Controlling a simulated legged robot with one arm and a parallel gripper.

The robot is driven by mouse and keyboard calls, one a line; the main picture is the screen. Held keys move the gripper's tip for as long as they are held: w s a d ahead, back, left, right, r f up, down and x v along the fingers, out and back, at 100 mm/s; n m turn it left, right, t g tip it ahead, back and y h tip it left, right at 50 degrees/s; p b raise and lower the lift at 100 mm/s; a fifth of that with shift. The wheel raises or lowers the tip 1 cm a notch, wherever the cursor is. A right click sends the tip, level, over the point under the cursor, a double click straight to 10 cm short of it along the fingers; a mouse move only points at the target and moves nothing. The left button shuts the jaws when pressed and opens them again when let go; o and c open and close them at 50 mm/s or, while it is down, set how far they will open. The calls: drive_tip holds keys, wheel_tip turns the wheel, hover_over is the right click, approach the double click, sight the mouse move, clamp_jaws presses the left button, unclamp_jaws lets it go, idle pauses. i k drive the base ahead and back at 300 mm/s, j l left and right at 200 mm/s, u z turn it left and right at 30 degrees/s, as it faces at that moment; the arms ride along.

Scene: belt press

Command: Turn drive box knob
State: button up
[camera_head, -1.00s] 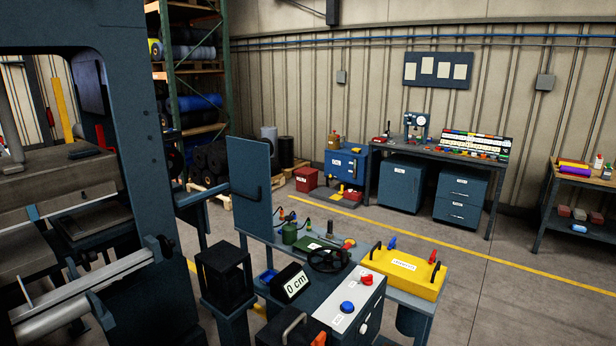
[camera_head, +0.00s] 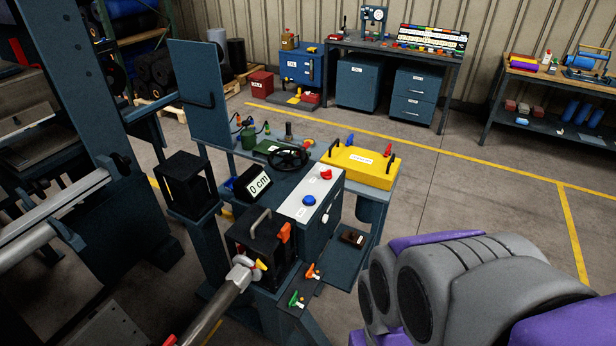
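A dark box with a white top (camera_head: 312,193) stands on the blue bench, near the middle of the view. On its top are a red knob (camera_head: 326,174) and a blue button (camera_head: 309,200). A small white knob (camera_head: 325,218) sits on its right side face. The labels are too small to read, so I cannot tell for sure which one is the drive box knob. A grey and purple part, which looks like my own arm, fills the lower right, apart from the box. My gripper's fingers do not show.
A yellow case (camera_head: 360,165) stands behind the box, a black handwheel (camera_head: 288,158) and a "0 cm" display (camera_head: 253,183) to its left. A black box with a handle (camera_head: 262,236) is in front. Open floor (camera_head: 470,205) lies to the right.

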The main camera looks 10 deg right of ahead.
sight(326, 175)
drive_tip(key=i+l, duration=0.25)
drive_tip(key=i, duration=0.25)
drive_tip(key=i+l, duration=0.25)
drive_tip(key=i, duration=0.25)
